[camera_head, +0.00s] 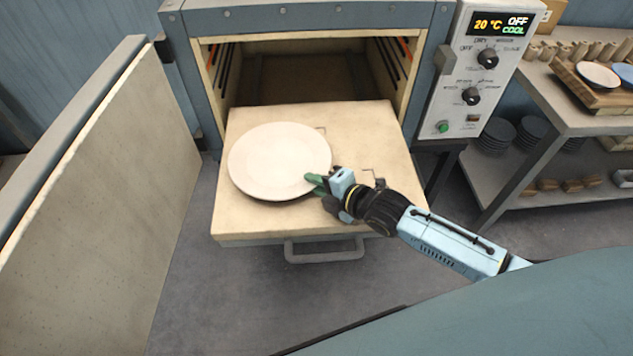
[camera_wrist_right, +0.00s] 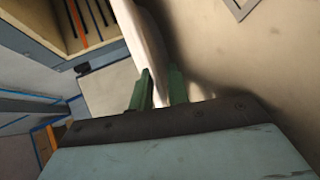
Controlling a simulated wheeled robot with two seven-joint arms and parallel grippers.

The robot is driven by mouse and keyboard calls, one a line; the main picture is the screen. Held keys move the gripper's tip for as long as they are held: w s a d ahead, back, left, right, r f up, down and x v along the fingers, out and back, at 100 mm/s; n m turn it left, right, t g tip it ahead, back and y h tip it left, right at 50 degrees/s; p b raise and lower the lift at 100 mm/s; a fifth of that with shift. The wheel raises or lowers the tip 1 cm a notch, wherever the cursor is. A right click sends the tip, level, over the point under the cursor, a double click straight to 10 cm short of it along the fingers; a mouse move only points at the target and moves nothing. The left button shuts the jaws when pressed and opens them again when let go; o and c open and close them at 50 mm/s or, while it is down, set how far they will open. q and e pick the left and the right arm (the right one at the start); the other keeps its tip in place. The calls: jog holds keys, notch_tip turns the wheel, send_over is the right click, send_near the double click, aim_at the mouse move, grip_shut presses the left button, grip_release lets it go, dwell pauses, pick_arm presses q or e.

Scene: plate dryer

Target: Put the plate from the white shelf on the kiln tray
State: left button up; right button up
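The plate (camera_head: 275,160) is round and pale pinkish white. It lies nearly flat over the left part of the kiln tray (camera_head: 250,222), the beige slab pulled out of the kiln. I cannot tell whether it rests on the tray or hangs just above it. My right gripper (camera_head: 318,184) is at the plate's right front rim. In the right wrist view its green fingers (camera_wrist_right: 158,90) stand on either side of the plate's rim (camera_wrist_right: 147,45) and close on it. My left gripper is not in view.
The kiln (camera_head: 310,15) is open, its door (camera_head: 105,190) swung out at the left. A control panel (camera_head: 480,75) shows 20 °C, OFF, COOL. The tray's right part is clear.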

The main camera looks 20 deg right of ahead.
jog(key=shift+r, duration=0.1)
jog(key=shift+s+d+r, duration=0.1)
jog(key=shift+s+d, duration=0.05)
jog(key=shift+s, duration=0.05)
jog(key=p+v, duration=0.1)
jog(key=v, duration=1)
jog(key=shift+s+r+p, duration=0.15)
jog(key=shift+s+p, duration=0.05)
jog(key=shift+p, duration=0.2)
